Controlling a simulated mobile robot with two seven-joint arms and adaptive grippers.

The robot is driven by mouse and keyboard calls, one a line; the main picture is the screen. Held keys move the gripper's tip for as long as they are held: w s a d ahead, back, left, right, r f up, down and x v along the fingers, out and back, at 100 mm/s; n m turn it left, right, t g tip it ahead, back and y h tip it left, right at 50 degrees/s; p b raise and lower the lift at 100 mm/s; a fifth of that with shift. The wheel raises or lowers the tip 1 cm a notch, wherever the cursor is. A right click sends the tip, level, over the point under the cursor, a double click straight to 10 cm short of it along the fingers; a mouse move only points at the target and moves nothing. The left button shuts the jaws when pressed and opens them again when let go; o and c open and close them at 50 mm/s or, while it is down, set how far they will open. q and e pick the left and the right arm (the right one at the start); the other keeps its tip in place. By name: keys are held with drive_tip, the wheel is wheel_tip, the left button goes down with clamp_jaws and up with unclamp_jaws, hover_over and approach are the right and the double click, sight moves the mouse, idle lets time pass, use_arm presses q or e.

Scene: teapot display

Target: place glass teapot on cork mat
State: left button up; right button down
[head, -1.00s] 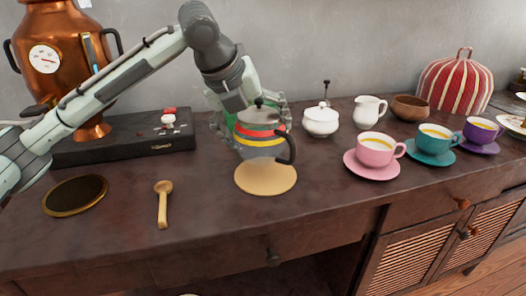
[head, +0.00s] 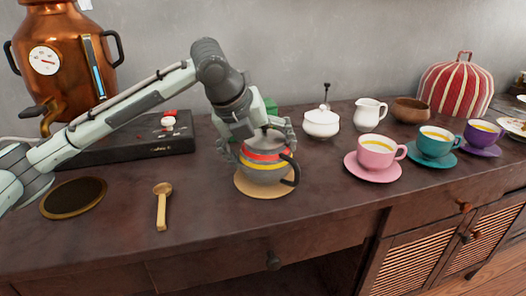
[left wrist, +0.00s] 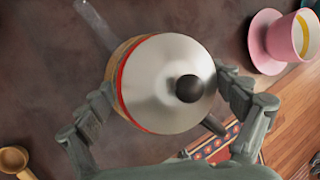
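The teapot (head: 264,173) has a grey body with red and yellow bands and a dark handle at its right. It is upright over the round cork mat (head: 241,187), at or very near its surface; I cannot tell if it fully rests there. The mat's rim shows in front and at the left. My left gripper (head: 260,146) reaches down from above, with a finger on each side of the teapot. In the left wrist view the fingers meet the sides of the teapot (left wrist: 160,85), whose shiny lid has a dark knob. My right gripper is not in view.
A wooden spoon (head: 162,205) and a dark round mat (head: 74,197) lie to the left. A copper urn (head: 65,60) and a black box (head: 125,143) stand behind. A white sugar bowl (head: 321,122) and a pink cup (head: 375,152) are to the right. The front counter is clear.

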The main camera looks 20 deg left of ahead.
sight(256, 138)
use_arm(q)
drive_tip(key=shift+r, duration=0.1)
idle(0.3)
drive_tip(key=p+v, duration=0.1)
drive_tip(key=v, duration=0.5)
drive_tip(key=shift+r, duration=0.2)
drive_tip(key=shift+p+v, duration=0.35)
drive_tip(key=shift+v, duration=2.5)
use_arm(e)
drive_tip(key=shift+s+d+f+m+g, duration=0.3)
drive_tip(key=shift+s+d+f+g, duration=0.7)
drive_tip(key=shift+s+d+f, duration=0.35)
